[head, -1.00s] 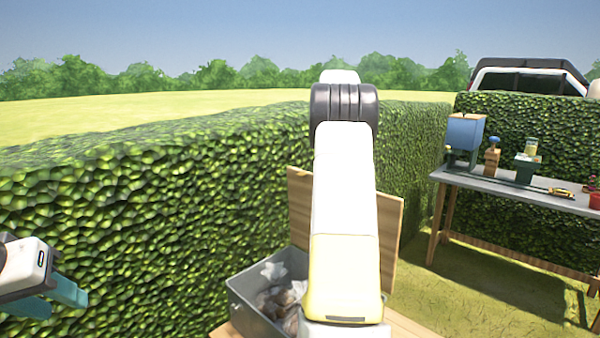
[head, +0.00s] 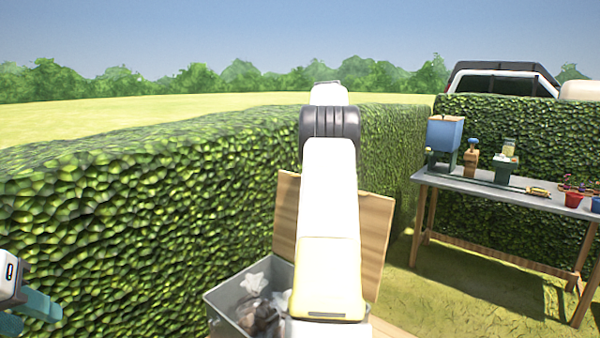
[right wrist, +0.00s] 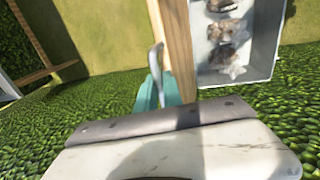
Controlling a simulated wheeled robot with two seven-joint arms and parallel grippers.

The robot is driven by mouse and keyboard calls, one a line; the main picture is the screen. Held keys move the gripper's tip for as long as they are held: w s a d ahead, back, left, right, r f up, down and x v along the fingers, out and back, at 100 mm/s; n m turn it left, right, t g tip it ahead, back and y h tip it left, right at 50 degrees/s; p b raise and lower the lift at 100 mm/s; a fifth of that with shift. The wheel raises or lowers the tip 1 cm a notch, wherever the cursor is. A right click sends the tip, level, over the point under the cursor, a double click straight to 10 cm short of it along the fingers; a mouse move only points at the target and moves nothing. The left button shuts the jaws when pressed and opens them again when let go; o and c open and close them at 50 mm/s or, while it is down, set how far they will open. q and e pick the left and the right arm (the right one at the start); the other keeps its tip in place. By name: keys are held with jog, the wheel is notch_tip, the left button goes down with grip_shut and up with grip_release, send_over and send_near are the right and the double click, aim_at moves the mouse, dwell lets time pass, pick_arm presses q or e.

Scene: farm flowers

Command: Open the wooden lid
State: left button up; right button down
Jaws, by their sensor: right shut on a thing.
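The wooden lid (head: 374,245) stands raised, close to upright, behind a grey box (head: 222,312) in the head view. My right arm covers its middle. In the right wrist view the lid shows edge-on as a wooden board (right wrist: 180,50). My right gripper (right wrist: 157,88) has its teal fingers shut on a metal handle (right wrist: 156,58) beside this board. The right gripper is hidden in the head view. My left gripper (head: 28,314) is at the lower left edge, partly cut off, with its teal fingers apart and empty, away from the lid.
Several clear bags with brownish contents (head: 262,305) lie in the box. A tall hedge (head: 130,220) runs behind and to the left. A grey-topped workbench (head: 480,187) with tools and pots stands at right. Grass between the lid and bench is clear.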

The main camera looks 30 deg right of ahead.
jog(key=shift+w+a, duration=0.1)
jog(key=shift+w, duration=0.05)
jog(key=c, duration=1.5)
grip_release()
notch_tip(320, 180, up, 8)
jog(key=a, duration=0.1)
jog(key=shift+s+f, duration=0.15)
jog(key=shift+s, duration=0.15)
jog(key=shift+a, duration=0.1)
